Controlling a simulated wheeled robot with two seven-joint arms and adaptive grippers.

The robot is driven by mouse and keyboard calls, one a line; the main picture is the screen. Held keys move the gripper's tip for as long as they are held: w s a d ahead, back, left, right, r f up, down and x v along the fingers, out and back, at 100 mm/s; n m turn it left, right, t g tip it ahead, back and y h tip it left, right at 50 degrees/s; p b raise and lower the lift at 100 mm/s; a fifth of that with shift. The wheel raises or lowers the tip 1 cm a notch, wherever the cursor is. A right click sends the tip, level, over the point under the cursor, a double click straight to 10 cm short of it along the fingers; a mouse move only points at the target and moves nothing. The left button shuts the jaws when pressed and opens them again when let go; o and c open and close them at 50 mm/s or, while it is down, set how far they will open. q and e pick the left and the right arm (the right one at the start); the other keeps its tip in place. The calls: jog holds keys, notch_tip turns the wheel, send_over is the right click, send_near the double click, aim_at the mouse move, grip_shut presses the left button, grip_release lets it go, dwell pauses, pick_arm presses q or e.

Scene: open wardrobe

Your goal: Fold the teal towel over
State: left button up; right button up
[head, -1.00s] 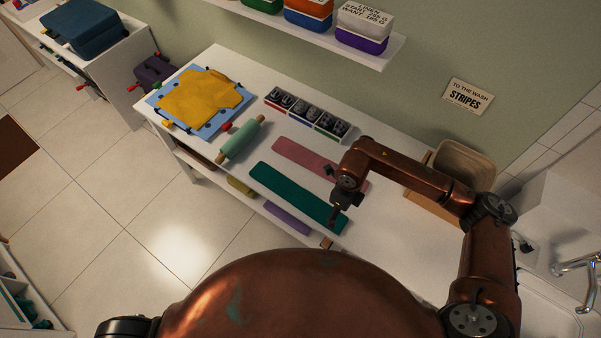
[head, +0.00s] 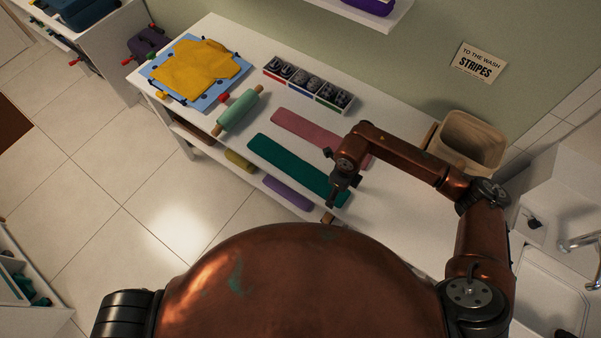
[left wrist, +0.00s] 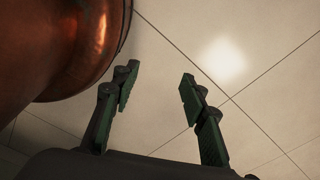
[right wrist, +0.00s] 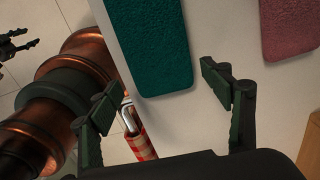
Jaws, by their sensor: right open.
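The teal towel (head: 290,165) lies flat as a long strip along the front part of the white table. Its near end also shows in the right wrist view (right wrist: 150,45), beyond and between the fingers. My right gripper (head: 331,202) is at the towel's right end in the head view. In the right wrist view my right gripper (right wrist: 160,95) is open with nothing between its fingers. My left gripper (left wrist: 155,90) is open and empty over the bare floor in the left wrist view; it does not show in the head view.
A pink towel (head: 305,130) lies behind the teal one. A rolling pin (head: 238,111), a yellow garment (head: 195,68) on a blue board and a divided box (head: 308,84) stand further left and back. A tan bin (head: 468,140) is at right. The white tabletop (head: 405,212) is clear at front right.

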jog(key=shift+w+f+b, duration=0.3)
jog(key=shift+f+b, duration=0.05)
jog(key=shift+f, duration=0.6)
jog(key=shift+s+r, duration=0.1)
pick_arm(q)
jog(key=shift+s+f, duration=0.4)
jog(key=shift+s, duration=0.2)
jog(key=shift+s+f, duration=0.35)
jog(key=shift+s, duration=0.25)
jog(key=shift+w+f+b, duration=0.3)
jog(key=shift+b, duration=0.05)
pick_arm(e)
jog(key=shift+f, duration=0.45)
pick_arm(q)
jog(key=shift+f, duration=0.1)
pick_arm(e)
jog(key=shift+f, duration=0.15)
jog(key=shift+c, duration=1.2)
